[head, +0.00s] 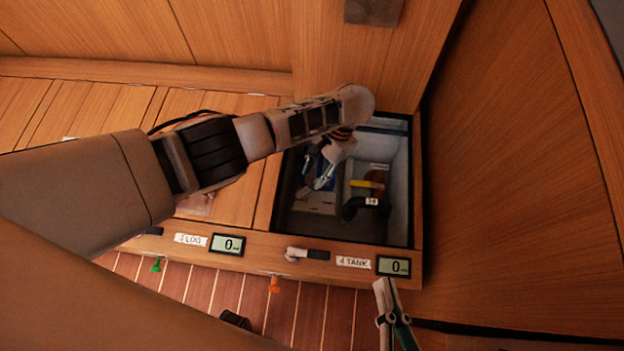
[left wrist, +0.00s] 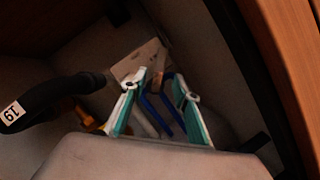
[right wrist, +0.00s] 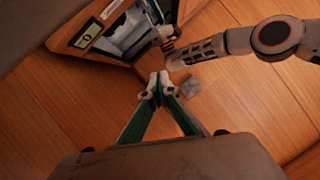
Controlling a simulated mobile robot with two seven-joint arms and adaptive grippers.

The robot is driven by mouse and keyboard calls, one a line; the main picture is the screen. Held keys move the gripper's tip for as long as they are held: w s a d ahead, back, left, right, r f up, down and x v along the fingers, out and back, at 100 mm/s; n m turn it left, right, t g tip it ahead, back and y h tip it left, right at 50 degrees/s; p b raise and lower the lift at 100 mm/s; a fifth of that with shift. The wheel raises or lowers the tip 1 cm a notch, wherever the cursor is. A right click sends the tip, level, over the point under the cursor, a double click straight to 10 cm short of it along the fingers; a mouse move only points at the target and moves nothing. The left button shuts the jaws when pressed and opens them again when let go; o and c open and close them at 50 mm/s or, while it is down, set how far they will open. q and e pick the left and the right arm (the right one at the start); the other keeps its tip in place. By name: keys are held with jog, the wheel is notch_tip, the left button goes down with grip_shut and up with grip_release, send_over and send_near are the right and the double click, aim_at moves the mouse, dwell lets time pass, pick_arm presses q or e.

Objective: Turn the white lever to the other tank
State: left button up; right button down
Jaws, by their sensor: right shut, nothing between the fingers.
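My left gripper (head: 315,178) reaches down into the open locker marked 4 TANK (head: 418,180). In the left wrist view its fingers (left wrist: 159,84) are apart, with no clear hold on anything. Blue bars (left wrist: 160,112) and a pale grey bar (left wrist: 143,122) lie between or below them. I cannot tell whether the pale bar is the white lever. A pale plate (left wrist: 136,62) lies beyond the fingertips. My right gripper (head: 384,290) is outside the locker, by its front right corner; in the right wrist view its fingertips (right wrist: 156,88) are together and empty.
In the locker, a black hose (head: 352,208) tagged 19 and a yellow handle (head: 366,184) lie right of my left gripper. A display (head: 394,266) reading 0 and a white-and-black latch (head: 306,254) sit on the front rail. Locker walls stand close around my left gripper.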

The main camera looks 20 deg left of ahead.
aim_at(307, 188)
pick_arm(q)
jog(key=b+x, duration=0.1)
jog(key=x, duration=0.2)
jog(key=shift+s+f, duration=0.15)
jog(key=shift+f, duration=0.1)
jog(key=shift+s+a+f, duration=0.1)
jog(key=shift+s+f, duration=0.05)
jog(key=shift+f, duration=0.4)
pick_arm(e)
jog(key=shift+s+a+f+m, duration=0.15)
jog(key=shift+a+m, duration=0.55)
jog(key=shift+m, duration=0.4)
pick_arm(q)
grip_shut()
